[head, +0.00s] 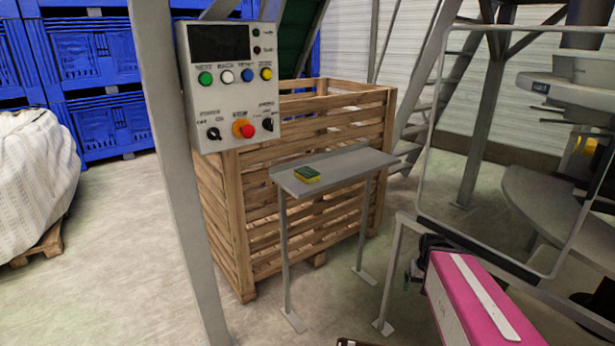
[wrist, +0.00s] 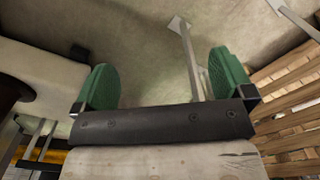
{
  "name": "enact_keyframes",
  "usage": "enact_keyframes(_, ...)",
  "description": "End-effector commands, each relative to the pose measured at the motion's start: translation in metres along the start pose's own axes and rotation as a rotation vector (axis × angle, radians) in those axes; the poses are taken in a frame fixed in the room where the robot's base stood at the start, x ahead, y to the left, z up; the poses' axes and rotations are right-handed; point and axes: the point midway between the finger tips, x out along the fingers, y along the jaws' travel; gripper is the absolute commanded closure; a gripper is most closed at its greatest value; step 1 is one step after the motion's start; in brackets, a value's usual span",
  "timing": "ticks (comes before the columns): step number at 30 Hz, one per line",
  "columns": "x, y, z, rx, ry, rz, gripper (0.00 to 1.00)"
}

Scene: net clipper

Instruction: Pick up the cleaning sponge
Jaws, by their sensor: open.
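The cleaning sponge (head: 307,174), a small yellow block with a green top, lies flat near the left end of a narrow grey metal stand (head: 350,164) in the head view. My gripper (wrist: 162,66) shows in the wrist view with its two green pads wide apart. Nothing is between the pads but the view of the floor and a thin metal leg beyond. The sponge does not show in the wrist view. I cannot make out the gripper's pads in the head view.
A slatted wooden crate (head: 310,130) stands right behind the stand. A control panel (head: 230,85) on a grey post (head: 172,170) is to the left of the stand. A metal-framed clear panel (head: 500,150) is at right. Concrete floor (head: 110,260) is open at left.

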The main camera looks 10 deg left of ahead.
Motion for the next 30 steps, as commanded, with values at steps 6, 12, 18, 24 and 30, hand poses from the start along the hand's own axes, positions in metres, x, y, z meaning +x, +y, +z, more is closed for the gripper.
enact_keyframes(6, -0.026, -0.036, -0.050, -0.095, 0.044, -0.018, 0.01)
enact_keyframes(12, -0.078, -0.100, -0.114, -0.247, 0.110, -0.047, 0.01)
enact_keyframes(18, -0.141, -0.173, -0.165, -0.403, 0.176, -0.078, 0.01)
enact_keyframes(24, -0.214, -0.254, -0.201, -0.563, 0.243, -0.110, 0.01)
enact_keyframes(30, -0.292, -0.334, -0.220, -0.716, 0.307, -0.143, 0.01)
